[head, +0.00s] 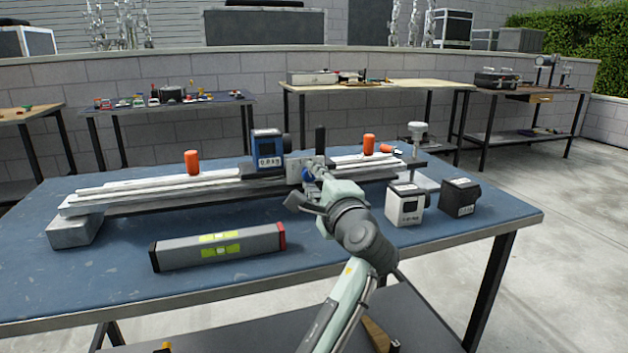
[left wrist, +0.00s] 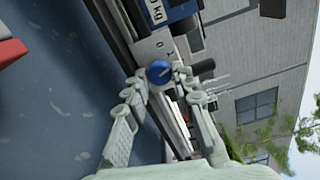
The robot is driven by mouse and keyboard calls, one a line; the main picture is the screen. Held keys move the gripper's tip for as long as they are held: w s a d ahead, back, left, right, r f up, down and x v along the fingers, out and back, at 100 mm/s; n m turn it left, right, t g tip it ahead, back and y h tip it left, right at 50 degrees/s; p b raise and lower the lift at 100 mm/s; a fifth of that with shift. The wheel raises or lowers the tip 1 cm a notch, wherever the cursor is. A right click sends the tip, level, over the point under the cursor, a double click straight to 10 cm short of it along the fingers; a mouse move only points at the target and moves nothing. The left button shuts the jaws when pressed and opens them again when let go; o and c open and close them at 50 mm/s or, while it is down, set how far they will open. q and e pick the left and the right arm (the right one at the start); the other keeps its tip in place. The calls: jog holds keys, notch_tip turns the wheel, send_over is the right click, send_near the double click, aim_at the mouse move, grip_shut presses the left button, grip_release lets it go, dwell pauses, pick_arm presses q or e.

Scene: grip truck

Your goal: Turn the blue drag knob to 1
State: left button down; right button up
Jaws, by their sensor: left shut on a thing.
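The blue drag knob (head: 307,173) is on the front of a grey carriage plate (head: 293,167) on the slider rail (head: 150,193). In the left wrist view the knob (left wrist: 158,71) shows as a round blue cap with a light mark. My left gripper (head: 313,177) reaches the knob from the front right. In the left wrist view its fingers (left wrist: 160,80) stand on either side of the knob and are shut on it. My right gripper is in neither view.
A blue box with a display (head: 266,150) stands at the carriage. Orange cylinders (head: 192,162) stand near the rail. White (head: 404,204) and black (head: 460,197) boxes stand at right. The blue table's (head: 110,282) front left is clear.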

pick_arm(q)
jog(key=c, duration=1.3)
grip_release()
jog(key=shift+o, duration=0.2)
jog(key=v, duration=1.2)
